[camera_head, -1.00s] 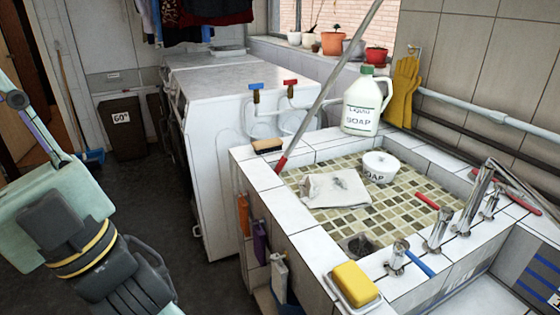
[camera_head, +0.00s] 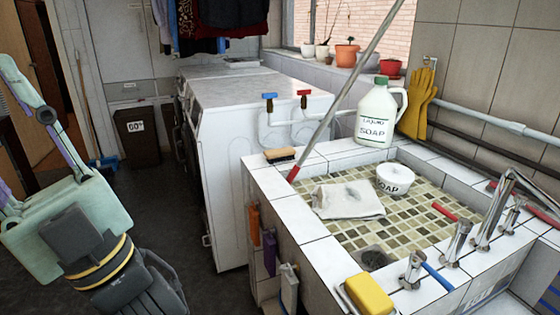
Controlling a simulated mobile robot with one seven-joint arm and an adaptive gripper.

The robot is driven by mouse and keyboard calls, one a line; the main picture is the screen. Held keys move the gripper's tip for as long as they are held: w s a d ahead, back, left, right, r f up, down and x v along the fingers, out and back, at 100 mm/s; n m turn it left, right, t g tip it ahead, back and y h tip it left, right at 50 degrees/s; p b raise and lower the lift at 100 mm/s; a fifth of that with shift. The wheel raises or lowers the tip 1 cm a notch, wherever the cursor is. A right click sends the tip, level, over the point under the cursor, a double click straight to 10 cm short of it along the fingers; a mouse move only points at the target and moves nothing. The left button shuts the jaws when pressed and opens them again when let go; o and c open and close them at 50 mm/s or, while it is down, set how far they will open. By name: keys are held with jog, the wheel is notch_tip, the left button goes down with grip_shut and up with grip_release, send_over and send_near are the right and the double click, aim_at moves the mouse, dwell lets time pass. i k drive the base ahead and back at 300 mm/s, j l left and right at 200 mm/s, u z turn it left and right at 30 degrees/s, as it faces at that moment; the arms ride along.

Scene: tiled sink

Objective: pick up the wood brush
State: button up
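The wood brush (camera_head: 280,155) is a small brush with a tan wooden top and dark bristles. It lies on the white tiled rim at the far left corner of the sink, beside the lower end of a long leaning pole. My gripper (camera_head: 165,290) is at the lower left of the head view, dark and partly cut off by the bottom edge. It is well to the left of the sink and apart from the brush. Its fingertips are not clearly visible, so I cannot tell whether it is open or shut.
A leaning pole (camera_head: 345,90) crosses above the sink rim. A soap jug (camera_head: 377,117) stands behind it. The sink (camera_head: 415,215) holds a cloth (camera_head: 348,199) and a soap bowl (camera_head: 394,179). A yellow sponge (camera_head: 368,295) sits at the front rim. White machines (camera_head: 235,140) stand behind; dark floor is clear between.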

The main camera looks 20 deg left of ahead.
aim_at(285, 153)
jog(key=i+j, duration=0.2)
jog(key=j, duration=0.15)
jog(key=i+j+z, duration=0.1)
jog(key=j, duration=0.25)
jog(key=i+j+z, duration=0.1)
jog(key=i+j, duration=0.35)
jog(key=j, duration=0.25)
jog(key=i+j+z, duration=0.1)
jog(key=j, duration=0.3)
jog(key=i+j+z, duration=0.1)
jog(key=i+j, duration=0.4)
jog(key=i, duration=0.15)
